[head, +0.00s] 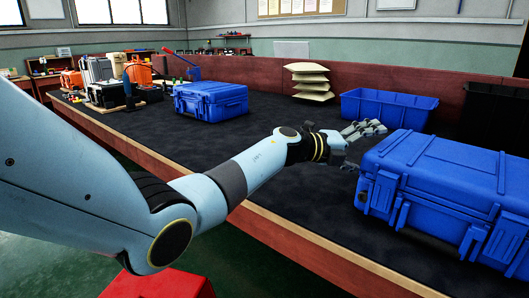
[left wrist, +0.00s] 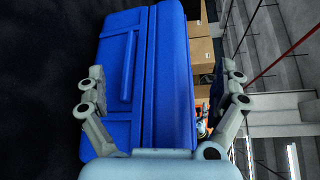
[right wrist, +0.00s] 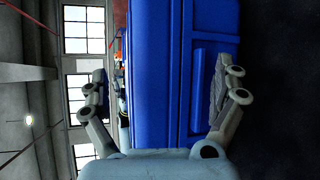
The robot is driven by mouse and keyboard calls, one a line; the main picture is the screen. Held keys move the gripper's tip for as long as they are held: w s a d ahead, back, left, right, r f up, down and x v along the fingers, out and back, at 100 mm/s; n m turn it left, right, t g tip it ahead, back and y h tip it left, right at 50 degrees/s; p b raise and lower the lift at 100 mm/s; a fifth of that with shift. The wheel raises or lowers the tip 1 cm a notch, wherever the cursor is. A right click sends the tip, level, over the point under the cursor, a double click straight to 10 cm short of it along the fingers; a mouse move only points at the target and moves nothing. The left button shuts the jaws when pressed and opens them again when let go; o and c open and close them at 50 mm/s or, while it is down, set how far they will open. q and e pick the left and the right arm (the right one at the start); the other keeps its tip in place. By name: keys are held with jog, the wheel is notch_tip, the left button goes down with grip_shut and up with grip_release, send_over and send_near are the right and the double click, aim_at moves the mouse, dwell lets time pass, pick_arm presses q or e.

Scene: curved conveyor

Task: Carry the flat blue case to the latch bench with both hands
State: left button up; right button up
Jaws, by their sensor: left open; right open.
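The flat blue case (head: 440,195) lies on the dark bench top at the right of the head view, partly cut off by the frame edge. My left gripper (head: 361,146) is open at the case's left end, its fingers pointing toward it. In the left wrist view the case (left wrist: 125,75) fills the space ahead between the spread fingers; I cannot tell whether they touch it. My right gripper (right wrist: 160,78) is open, with the case (right wrist: 160,60) ahead between its spread fingers. The right arm is not seen in the head view.
Another blue case (head: 210,101) stands farther back on the bench. A blue open bin (head: 388,106) and stacked pale bags (head: 310,82) are along the red back wall. Black and orange cases (head: 103,80) crowd the far left end. Bare bench top (head: 265,140) lies between.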

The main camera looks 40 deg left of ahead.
pick_arm(q)
jog(key=v, duration=0.9)
jog(key=shift+s+a, duration=0.15)
jog(key=shift+s, duration=0.15)
pick_arm(e)
jog(key=v, duration=1.2)
pick_arm(q)
jog(key=shift+r, duration=0.15)
